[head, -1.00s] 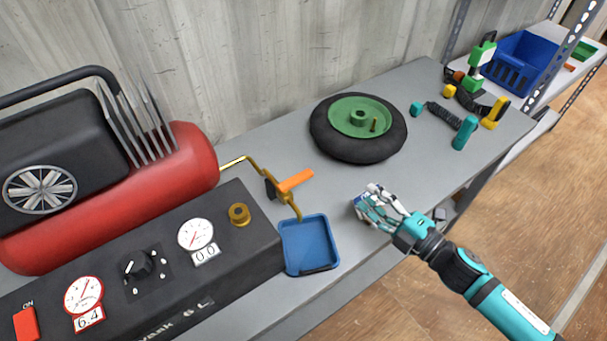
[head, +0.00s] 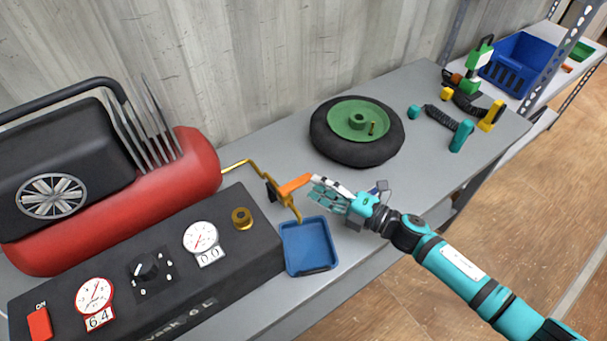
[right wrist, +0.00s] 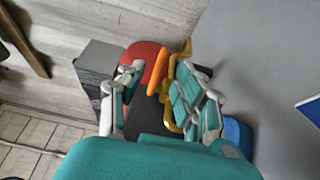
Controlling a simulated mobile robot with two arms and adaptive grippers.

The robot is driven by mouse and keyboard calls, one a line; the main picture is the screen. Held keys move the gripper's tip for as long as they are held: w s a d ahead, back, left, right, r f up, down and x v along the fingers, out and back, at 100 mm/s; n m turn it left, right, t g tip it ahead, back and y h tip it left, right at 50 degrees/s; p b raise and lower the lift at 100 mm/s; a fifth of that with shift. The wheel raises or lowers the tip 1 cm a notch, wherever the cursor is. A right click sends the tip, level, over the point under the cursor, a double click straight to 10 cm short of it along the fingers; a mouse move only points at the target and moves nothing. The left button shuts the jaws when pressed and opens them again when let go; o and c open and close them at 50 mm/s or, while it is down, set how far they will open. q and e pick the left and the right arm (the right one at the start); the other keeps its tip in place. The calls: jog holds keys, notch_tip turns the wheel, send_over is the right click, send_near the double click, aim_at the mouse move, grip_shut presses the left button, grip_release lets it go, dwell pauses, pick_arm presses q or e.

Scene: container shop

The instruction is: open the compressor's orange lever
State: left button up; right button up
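The compressor (head: 200,160) has a red tank and a black front panel, at the left of the head view. Its orange lever (head: 293,186) sits on a brass pipe at the tank's right end, above the blue tray. My right gripper (head: 314,188) is just right of the lever, with its fingertips close to the lever's free end. In the right wrist view the gripper (right wrist: 160,78) is open, and the orange lever (right wrist: 157,70) shows between its fingers, seemingly not clamped. Whether a finger touches it I cannot tell. My left gripper is not in view.
A blue tray (head: 309,247) lies below the lever at the bench's front edge. A black wheel with a green hub (head: 358,122) lies behind my right gripper. A small blue-grey item (head: 382,187) is partly hidden by my arm. The grey bench (head: 420,185) is otherwise fairly clear here.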

aim_at(303, 179)
jog(key=x, duration=0.5)
jog(key=shift+p, duration=0.3)
jog(key=shift+d, duration=0.1)
grip_shut()
